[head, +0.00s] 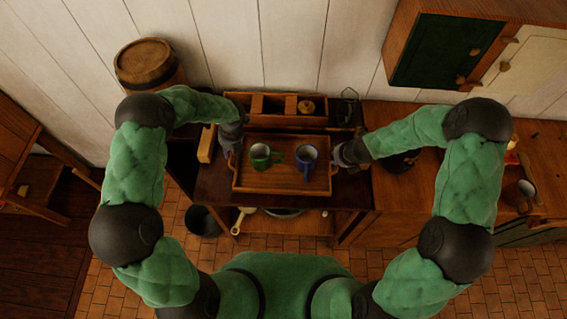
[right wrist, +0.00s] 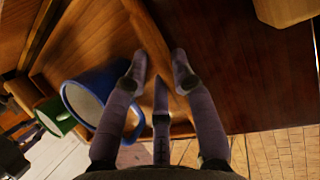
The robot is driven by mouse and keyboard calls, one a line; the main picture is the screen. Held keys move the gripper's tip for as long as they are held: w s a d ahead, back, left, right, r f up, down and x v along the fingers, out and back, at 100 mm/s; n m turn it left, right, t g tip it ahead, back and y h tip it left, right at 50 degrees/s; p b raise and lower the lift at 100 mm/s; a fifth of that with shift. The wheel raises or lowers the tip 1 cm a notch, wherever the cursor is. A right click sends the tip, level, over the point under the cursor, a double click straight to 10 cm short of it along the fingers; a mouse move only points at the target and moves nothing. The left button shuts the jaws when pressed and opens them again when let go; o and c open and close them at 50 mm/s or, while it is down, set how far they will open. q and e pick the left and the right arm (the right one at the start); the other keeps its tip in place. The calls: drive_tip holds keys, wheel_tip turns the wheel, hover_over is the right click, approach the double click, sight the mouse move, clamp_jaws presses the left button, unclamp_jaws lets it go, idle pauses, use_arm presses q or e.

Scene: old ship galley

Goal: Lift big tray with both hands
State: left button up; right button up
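The big wooden tray (head: 282,192) lies on a dark wooden table, with a green mug (head: 260,153) and a blue mug (head: 306,155) standing in it. My left gripper (head: 233,155) is at the tray's left end; its fingers are too small to tell open from shut. My right gripper (head: 340,158) is at the right end. In the right wrist view its fingers (right wrist: 160,75) are spread, on either side of the tray's end wall (right wrist: 152,40), one over the inside beside the blue mug (right wrist: 88,98). Contact with the wall cannot be told.
A wooden compartment box (head: 280,112) stands behind the tray against the wall. A counter (head: 405,195) adjoins the table on the right, with a dark pan on it. A barrel (head: 148,65) stands at the back left. A wall cabinet (head: 445,50) hangs at upper right.

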use_arm(q)
drive_tip(key=shift+a+f, duration=0.15)
drive_tip(key=shift+f, duration=0.6)
use_arm(e)
drive_tip(key=shift+w+a+f, duration=0.1)
drive_tip(key=shift+w+f, duration=0.15)
drive_tip(key=shift+f, duration=0.45)
use_arm(q)
clamp_jaws()
use_arm(e)
clamp_jaws()
use_arm(q)
drive_tip(key=shift+r, duration=0.1)
